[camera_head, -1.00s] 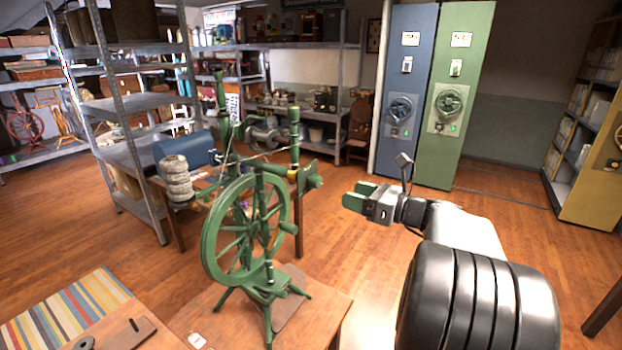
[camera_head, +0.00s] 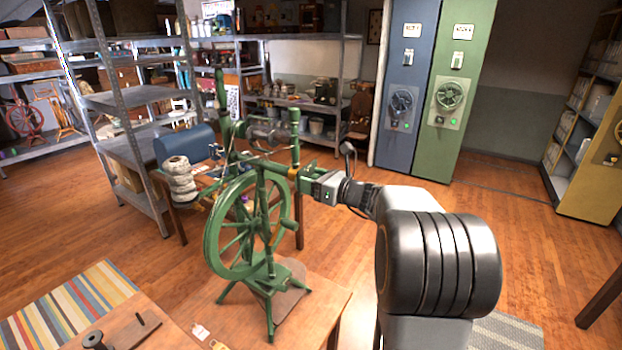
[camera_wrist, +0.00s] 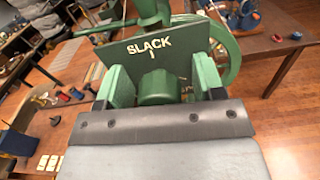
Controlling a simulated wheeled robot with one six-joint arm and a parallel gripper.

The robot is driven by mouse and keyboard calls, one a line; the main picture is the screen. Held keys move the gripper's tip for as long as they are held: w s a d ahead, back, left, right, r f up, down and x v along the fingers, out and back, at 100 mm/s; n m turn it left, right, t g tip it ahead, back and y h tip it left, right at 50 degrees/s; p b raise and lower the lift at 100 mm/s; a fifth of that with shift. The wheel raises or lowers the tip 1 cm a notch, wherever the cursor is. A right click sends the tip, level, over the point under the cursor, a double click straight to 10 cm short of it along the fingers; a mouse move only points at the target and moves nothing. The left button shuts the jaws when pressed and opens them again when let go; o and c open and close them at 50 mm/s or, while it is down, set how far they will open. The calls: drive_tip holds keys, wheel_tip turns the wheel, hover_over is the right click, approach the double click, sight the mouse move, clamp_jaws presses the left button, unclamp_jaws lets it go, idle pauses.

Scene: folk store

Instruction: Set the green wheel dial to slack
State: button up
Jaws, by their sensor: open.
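The green spinning wheel (camera_head: 240,225) stands on a wooden table in the head view. Its dial is a round green knob (camera_wrist: 157,90) in front of a dark green plate (camera_wrist: 135,58) marked SLACK in white, with a short white tick below the word. My gripper (camera_wrist: 162,78) is open, with one green finger on each side of the knob. I cannot tell whether the fingers touch it. In the head view my gripper (camera_head: 312,180) is at the right end of the wheel's upper frame, hiding the dial. No pointer mark on the knob is visible.
The wooden table (camera_head: 325,300) has small tags near its front. Yarn spools (camera_head: 178,180) stand left of the wheel. Blue (camera_head: 405,60) and green (camera_head: 455,100) cabinets stand at the back. Metal shelves (camera_head: 110,40) are at left. Wooden floor is open on the right.

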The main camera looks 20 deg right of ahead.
drive_tip(key=c, duration=0.9)
drive_tip(key=shift+f+n+b, duration=0.15)
drive_tip(key=shift+n+b, duration=0.25)
drive_tip(key=shift+b, duration=0.25)
drive_tip(key=shift+w+r+n+b, duration=0.1)
drive_tip(key=shift+n+b, duration=5.65)
drive_tip(key=shift+b, duration=0.75)
drive_tip(key=shift+r+n+b, duration=0.1)
drive_tip(key=shift+n+b, duration=5.65)
drive_tip(key=shift+b, duration=0.7)
